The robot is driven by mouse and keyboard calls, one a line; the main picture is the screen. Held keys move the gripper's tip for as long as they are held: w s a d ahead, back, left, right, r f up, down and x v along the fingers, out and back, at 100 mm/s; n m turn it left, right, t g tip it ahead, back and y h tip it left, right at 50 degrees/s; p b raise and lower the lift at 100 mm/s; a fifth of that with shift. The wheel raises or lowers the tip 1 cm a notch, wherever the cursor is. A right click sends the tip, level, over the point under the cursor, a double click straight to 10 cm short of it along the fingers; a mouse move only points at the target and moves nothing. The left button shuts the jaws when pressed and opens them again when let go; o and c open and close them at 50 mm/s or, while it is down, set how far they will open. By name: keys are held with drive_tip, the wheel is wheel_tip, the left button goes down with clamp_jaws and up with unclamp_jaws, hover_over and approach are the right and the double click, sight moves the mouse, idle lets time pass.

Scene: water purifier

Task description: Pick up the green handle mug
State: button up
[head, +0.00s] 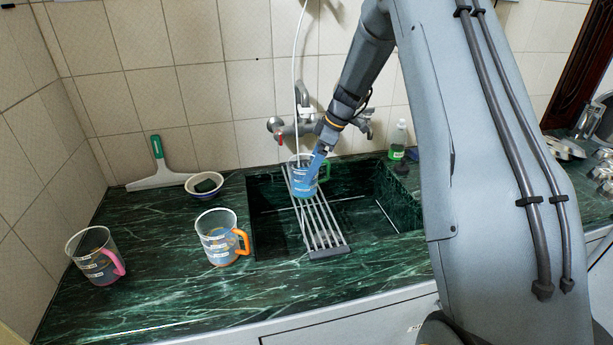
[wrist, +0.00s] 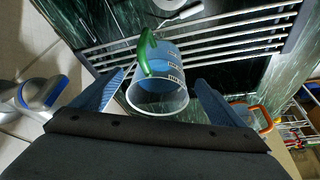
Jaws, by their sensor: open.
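The green handle mug (head: 300,181) is clear with blue around it and stands on the metal rack (head: 318,222) over the sink. In the wrist view the mug (wrist: 158,97) lies between my two blue fingers, its green handle (wrist: 144,54) pointing up the picture. My gripper (head: 314,170) is at the mug in the head view and partly covers it. In the wrist view my gripper (wrist: 161,78) is open, one finger on each side of the mug. I cannot tell whether either finger touches it.
An orange-handled mug (head: 216,240) and a pink-handled mug (head: 95,258) stand on the green counter to the left. A bowl (head: 204,191), a squeegee (head: 158,176) and a soap bottle (head: 398,139) are near the wall. The faucet (head: 292,128) is behind the rack.

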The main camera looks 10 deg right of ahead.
drive_tip(key=shift+w+a, duration=0.2)
drive_tip(key=shift+a, duration=0.25)
drive_tip(key=shift+a+p+x, duration=0.15)
drive_tip(key=shift+p+x, duration=0.45)
drive_tip(key=shift+x, duration=0.75)
drive_tip(key=shift+a+p+x, duration=0.15)
drive_tip(key=shift+p+x, duration=0.45)
drive_tip(key=shift+x, duration=0.75)
drive_tip(key=shift+w+r, duration=0.15)
drive_tip(key=shift+r, duration=0.05)
drive_tip(key=c, duration=1.6)
drive_tip(key=shift+c, duration=0.2)
drive_tip(key=shift+r, duration=0.15)
